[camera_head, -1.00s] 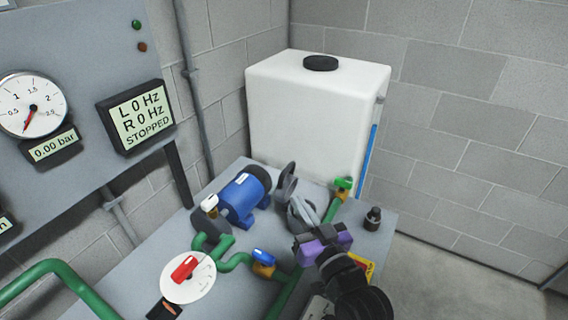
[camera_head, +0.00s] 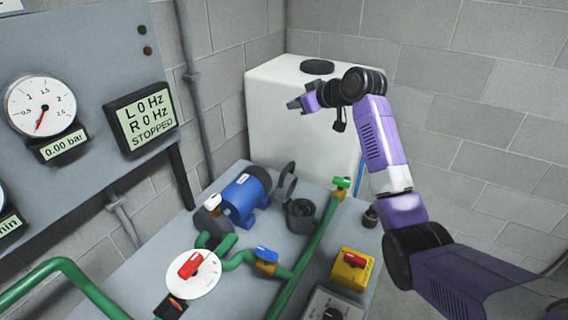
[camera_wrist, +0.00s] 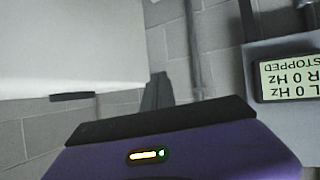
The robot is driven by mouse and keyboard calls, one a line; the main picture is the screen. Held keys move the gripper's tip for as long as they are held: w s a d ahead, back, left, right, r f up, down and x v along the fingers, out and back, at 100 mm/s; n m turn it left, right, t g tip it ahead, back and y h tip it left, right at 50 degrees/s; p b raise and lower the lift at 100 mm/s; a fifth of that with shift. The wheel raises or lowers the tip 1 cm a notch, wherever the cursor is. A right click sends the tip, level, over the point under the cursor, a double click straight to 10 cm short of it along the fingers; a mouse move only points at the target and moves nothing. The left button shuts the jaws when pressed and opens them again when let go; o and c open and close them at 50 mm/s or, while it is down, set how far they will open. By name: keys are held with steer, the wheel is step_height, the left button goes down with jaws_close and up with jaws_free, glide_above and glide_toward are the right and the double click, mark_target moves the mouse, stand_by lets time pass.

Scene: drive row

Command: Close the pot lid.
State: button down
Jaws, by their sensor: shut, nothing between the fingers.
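The pot (camera_head: 301,215) is a dark grey round cup on the grey bench, beside the blue motor, with its top open. Its round dark lid (camera_head: 287,182) stands upright at the pot's back left edge, tilted away from the opening. My gripper (camera_head: 291,104) is shut and empty, raised well above the pot and lid in front of the white tank. In the wrist view its grey fingers (camera_wrist: 157,90) are together, with wall and tank behind them. Neither pot nor lid can be made out in the wrist view.
The blue motor (camera_head: 242,197) stands left of the pot. A green pipe with a green-handled valve (camera_head: 341,183) runs along its right. A yellow box with a red knob (camera_head: 352,268) sits at the front right. The white tank (camera_head: 285,120) stands behind the bench.

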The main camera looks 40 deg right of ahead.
steer(key=s+a+f+n+g+y, duration=0.3)
steer(key=s+a+f+g, duration=0.2)
steer(key=f, duration=0.2)
steer(key=p, duration=0.3)
glide_above(287, 181)
steer(key=w, duration=0.3)
steer(key=f, duration=0.8)
steer(key=shift+s+d, duration=0.15)
steer(key=shift+d, duration=0.1)
steer(key=shift+s+d+f, duration=0.15)
steer(key=shift+s+f, duration=0.25)
steer(key=shift+s, duration=0.2)
